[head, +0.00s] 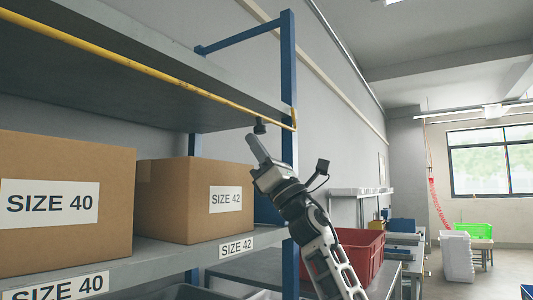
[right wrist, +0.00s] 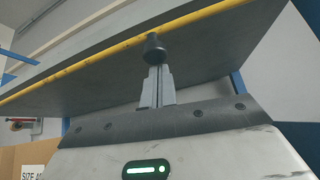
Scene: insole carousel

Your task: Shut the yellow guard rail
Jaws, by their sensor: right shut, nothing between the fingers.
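The yellow guard rail (head: 150,70) runs along the front edge of the upper shelf to a short yellow end piece at the blue post. It also crosses the right wrist view (right wrist: 100,62) at a slant. A black knob (head: 259,126) hangs under the rail near its right end, and shows in the right wrist view (right wrist: 154,46). My right gripper (head: 252,138) is shut and empty, pointing up just below the knob. In the right wrist view its fingertips (right wrist: 157,70) overlap the knob's lower part; I cannot tell whether they touch. My left gripper is out of view.
Cardboard boxes marked SIZE 40 (head: 60,245) and SIZE 42 (head: 190,226) stand on the lower shelf (head: 185,256). The blue post (head: 288,70) is close to my right gripper. A red crate (head: 360,255) sits behind my right arm. Open floor lies at the right.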

